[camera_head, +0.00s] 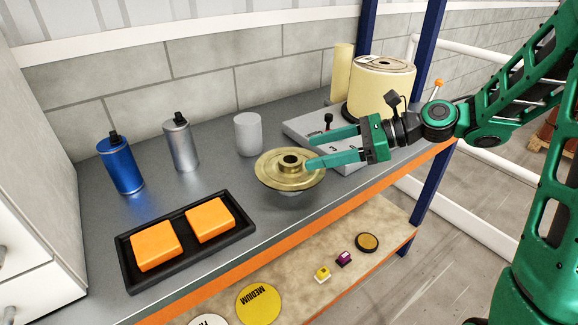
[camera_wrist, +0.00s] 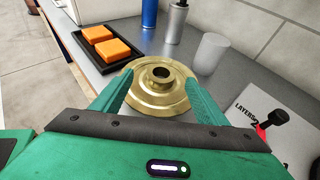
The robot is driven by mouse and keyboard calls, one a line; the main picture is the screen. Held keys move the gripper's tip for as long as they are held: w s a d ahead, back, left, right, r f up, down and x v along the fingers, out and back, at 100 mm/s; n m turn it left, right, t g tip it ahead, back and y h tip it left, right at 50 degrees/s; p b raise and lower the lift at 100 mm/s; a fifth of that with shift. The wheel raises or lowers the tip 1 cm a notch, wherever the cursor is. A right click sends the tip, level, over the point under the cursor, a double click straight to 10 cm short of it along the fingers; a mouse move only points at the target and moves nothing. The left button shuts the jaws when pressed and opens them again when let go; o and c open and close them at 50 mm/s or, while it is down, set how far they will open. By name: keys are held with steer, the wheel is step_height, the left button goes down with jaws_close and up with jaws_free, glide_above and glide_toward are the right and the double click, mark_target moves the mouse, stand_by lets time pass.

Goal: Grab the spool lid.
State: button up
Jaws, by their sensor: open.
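The spool lid (camera_head: 273,175) is a round brass-coloured disc with a raised hub and a hole in its middle. It sits level above the grey bench top, on a pale support mostly hidden beneath it. My gripper (camera_head: 308,151) is open and reaches in from the right, with its green fingers at the lid's right side. In the wrist view the lid (camera_wrist: 150,103) lies ahead between the fingertips of my gripper (camera_wrist: 158,88), with the hub a little beyond them. I cannot tell whether the fingers touch the lid.
A white cylinder (camera_head: 248,134) stands just behind the lid. A black tray (camera_head: 190,263) with two orange blocks lies to the left, with a blue bottle (camera_head: 121,166) and a silver bottle (camera_head: 180,144) behind. A grey panel with a lever and a large cream spool (camera_head: 380,88) are at the right.

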mark_target(291, 159)
steer(key=shift+f+x, duration=0.2)
steer(key=shift+x, duration=1.35)
steer(key=shift+f+x, duration=0.2)
steer(key=shift+x, duration=1.35)
steer(key=shift+w+d, duration=0.15)
steer(key=shift+d, duration=0.05)
steer(key=c, duration=1.6)
steer(key=shift+r, duration=0.1)
